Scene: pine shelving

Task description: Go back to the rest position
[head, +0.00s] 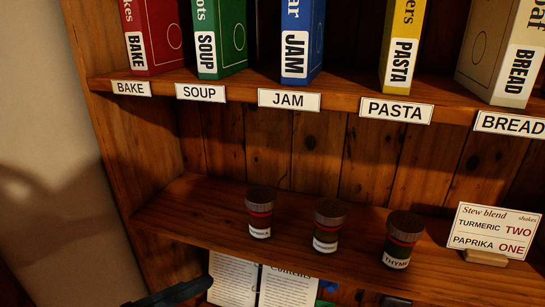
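My gripper's fingers do not show in the head view. A dark, slim shape (172,296) enters at the bottom edge, left of centre, in front of the open book. It may be part of my arm, but I cannot tell which part. No held object is visible. Three dark spice jars with ribbed lids stand upright and apart on the lower shelf: a left jar (260,213), a middle jar (327,226) and a right jar (402,240) labelled THYME. The left and middle labels are too small to read surely.
The upper shelf (235,93) holds several upright books above matching labels. A Stew blend card (492,232) stands at the right of the lower shelf (180,212); it reads turmeric two, paprika one. An open book (262,282) lies below. The lower shelf's left part is bare.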

